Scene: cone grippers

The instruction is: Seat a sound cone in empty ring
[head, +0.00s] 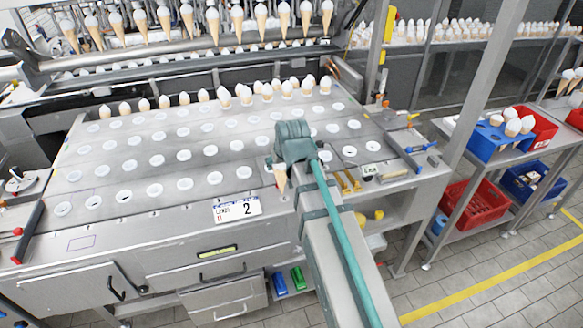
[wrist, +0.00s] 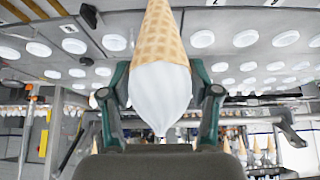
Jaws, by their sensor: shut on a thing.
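My gripper (head: 292,150) is shut on a cone (head: 281,178), held above the front right part of the steel plate (head: 150,230). Its wafer point hangs down in the head view, and my gripper hides its top. In the wrist view the cone (wrist: 160,85) shows its waffle side and smooth white top between the two fingers (wrist: 160,95); no break shows on the visible side. Rows of white rings cover the plate, among them a front left ring (head: 124,196) and a right ring (head: 349,151) with dark centres. I cannot tell surely which are empty.
Standing cones (head: 204,96) line the plate's back row. More cones (head: 237,18) hang from the machine above. A number card (head: 237,208) lies at the front edge. Yellow pieces (head: 350,181) lie right of my gripper. A blue bin (head: 489,141) with cones stands at right.

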